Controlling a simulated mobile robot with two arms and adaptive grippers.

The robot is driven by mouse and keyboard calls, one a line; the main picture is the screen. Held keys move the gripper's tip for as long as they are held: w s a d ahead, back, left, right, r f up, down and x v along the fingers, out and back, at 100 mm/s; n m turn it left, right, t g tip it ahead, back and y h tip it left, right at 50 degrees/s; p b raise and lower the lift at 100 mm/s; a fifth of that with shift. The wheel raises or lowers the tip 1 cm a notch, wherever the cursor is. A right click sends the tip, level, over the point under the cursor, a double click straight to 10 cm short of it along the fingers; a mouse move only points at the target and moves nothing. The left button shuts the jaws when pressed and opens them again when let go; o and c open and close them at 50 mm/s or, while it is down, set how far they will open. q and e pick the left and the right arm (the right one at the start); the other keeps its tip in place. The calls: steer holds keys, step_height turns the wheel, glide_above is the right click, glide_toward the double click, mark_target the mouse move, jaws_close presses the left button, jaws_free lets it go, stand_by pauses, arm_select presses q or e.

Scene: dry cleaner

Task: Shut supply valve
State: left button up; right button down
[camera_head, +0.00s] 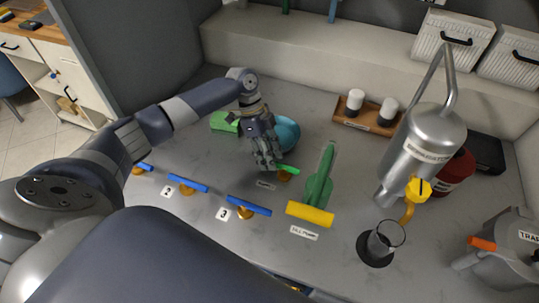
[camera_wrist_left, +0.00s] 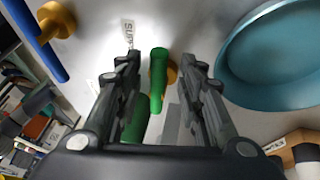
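The supply valve has a green lever handle (camera_head: 288,169) on a brass base (camera_head: 284,177). A small label (camera_head: 266,185) lies beside it on the counter; in the left wrist view the label (camera_wrist_left: 128,34) reads "SUP", the rest hidden. My left gripper (camera_head: 266,164) points down at the counter just left of the lever. In the left wrist view my left gripper (camera_wrist_left: 163,62) is open, and the green lever (camera_wrist_left: 158,80) shows between its fingers, with a gap on both sides. Whether the fingers reach down to the lever's height is hard to tell. My right gripper is not in view.
Blue-handled valves (camera_head: 249,205) run along the front left. A teal bowl (camera_head: 288,133) sits close behind the gripper. Right of the lever are a green tapered object (camera_head: 320,182), a yellow bar (camera_head: 310,214), a metal tank (camera_head: 424,145) and a glass (camera_head: 386,240). A green block (camera_head: 223,122) lies behind left.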

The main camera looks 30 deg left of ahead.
arm_select(q)
steer(key=v, duration=1.2)
stand_by(0.3)
